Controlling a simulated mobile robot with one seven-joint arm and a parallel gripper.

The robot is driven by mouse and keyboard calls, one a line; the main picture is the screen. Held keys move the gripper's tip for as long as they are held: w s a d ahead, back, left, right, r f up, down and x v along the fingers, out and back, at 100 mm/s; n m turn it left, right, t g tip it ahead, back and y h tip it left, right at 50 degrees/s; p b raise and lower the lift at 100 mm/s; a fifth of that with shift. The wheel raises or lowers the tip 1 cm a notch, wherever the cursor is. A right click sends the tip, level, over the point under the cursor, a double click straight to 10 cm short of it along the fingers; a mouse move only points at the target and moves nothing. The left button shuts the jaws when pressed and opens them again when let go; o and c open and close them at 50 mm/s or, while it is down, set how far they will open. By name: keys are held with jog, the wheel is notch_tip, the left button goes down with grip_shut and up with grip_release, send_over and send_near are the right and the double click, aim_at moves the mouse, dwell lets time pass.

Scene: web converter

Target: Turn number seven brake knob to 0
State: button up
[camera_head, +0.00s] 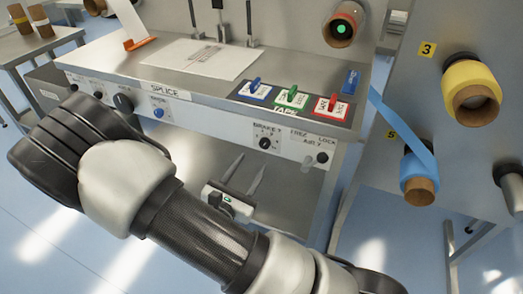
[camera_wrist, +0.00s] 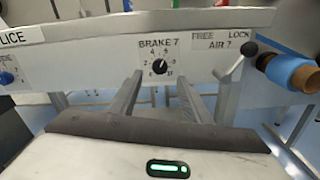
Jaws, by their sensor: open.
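The brake 7 knob (camera_head: 264,143) is a small black round knob with a white pointer mark, on the white front panel under the tape holders. It also shows in the wrist view (camera_wrist: 160,66), below the "BRAKE 7" label, with a numbered dial around it. The exact number it points at is too small to tell. My gripper (camera_head: 243,170) is open and empty, below and in front of the panel in the head view. In the wrist view its two fingers (camera_wrist: 157,82) stand apart on either side of the knob, and the knob shows between them, apart from both.
A blue knob (camera_head: 158,113) lies left on the panel. Blue, green and red tape holders (camera_head: 291,97) stand on the worktop above. A blue roll (camera_head: 420,170) hangs at right.

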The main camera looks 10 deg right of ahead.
aim_at(264, 145)
jog(key=b+x, duration=0.1)
jog(key=x, duration=0.7)
jog(key=c, duration=1)
